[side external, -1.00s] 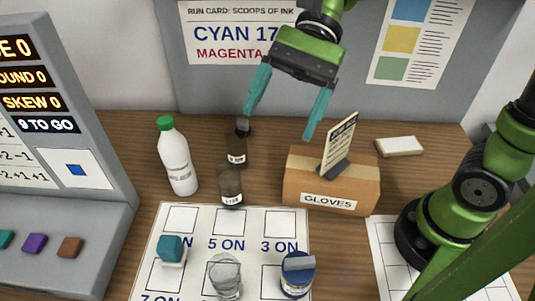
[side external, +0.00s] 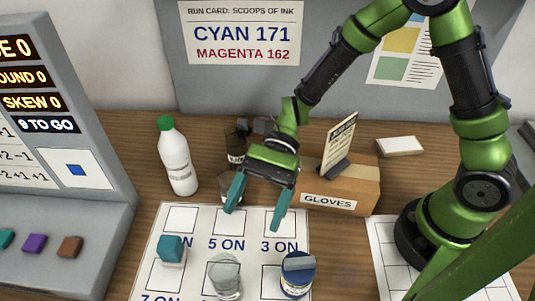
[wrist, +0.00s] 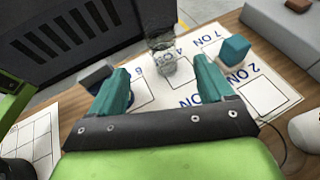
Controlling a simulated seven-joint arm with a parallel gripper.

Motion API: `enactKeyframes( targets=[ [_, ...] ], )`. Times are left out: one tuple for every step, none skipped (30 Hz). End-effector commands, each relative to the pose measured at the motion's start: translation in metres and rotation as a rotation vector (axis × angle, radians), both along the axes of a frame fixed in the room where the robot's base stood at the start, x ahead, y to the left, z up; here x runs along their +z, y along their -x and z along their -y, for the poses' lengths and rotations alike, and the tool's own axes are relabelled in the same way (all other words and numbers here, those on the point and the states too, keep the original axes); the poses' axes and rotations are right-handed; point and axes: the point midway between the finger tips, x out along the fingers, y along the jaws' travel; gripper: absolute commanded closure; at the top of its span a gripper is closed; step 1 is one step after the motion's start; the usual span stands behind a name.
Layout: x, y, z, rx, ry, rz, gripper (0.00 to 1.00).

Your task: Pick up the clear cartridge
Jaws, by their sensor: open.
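The clear cartridge (side external: 226,276) looks like a translucent grey jar and stands on the white printed mat (side external: 196,243) near the bottom of the side view. In the wrist view the clear cartridge (wrist: 165,62) stands beyond the gap between the fingers. My gripper (side external: 254,212) has teal fingers, spread apart with nothing between them. It hangs above the mat's far edge, behind the clear cartridge and apart from it. The wrist view also shows my gripper (wrist: 160,80) open.
A teal block-topped piece (side external: 170,250) and a blue jar with a grey top (side external: 298,276) flank the cartridge. A gloves box (side external: 328,203), a white bottle (side external: 177,160) and dark bottles (side external: 236,150) stand behind the mat. A console (side external: 60,210) is at left.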

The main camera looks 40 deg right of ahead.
Motion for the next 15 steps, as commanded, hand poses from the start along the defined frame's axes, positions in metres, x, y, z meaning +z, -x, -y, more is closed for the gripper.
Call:
enactKeyframes(
  targets=[
    [-0.005, 0.006, -0.011, 0.007, 0.001, -0.004, 0.19],
    [-0.007, 0.009, -0.016, 0.006, 0.001, -0.004, 0.19],
    [-0.011, 0.012, -0.024, 0.006, 0.001, -0.004, 0.19],
    [-0.013, 0.015, -0.029, 0.007, 0.001, -0.005, 0.19],
    [-0.016, 0.017, -0.035, 0.007, 0.001, -0.004, 0.19],
    [-0.019, 0.02, -0.043, 0.006, 0.001, -0.004, 0.19],
    [-0.021, 0.023, -0.048, 0.006, 0.001, -0.004, 0.19],
    [-0.024, 0.025, -0.052, 0.006, 0.002, -0.004, 0.19],
    [-0.026, 0.027, -0.058, 0.005, 0.001, -0.003, 0.19],
    [-0.028, 0.028, -0.062, 0.003, 0.001, -0.002, 0.19],
    [-0.029, 0.03, -0.066, 0.003, 0.001, -0.002, 0.19],
    [-0.031, 0.031, -0.07, 0.003, 0.001, -0.002, 0.19],
    [-0.032, 0.032, -0.072, 0.001, 0.001, -0.002, 0.19],
    [-0.033, 0.033, -0.073, 0.002, 0.0, -0.001, 0.19],
    [-0.033, 0.033, -0.075, 0.002, 0.0, -0.001, 0.19]
  ],
)
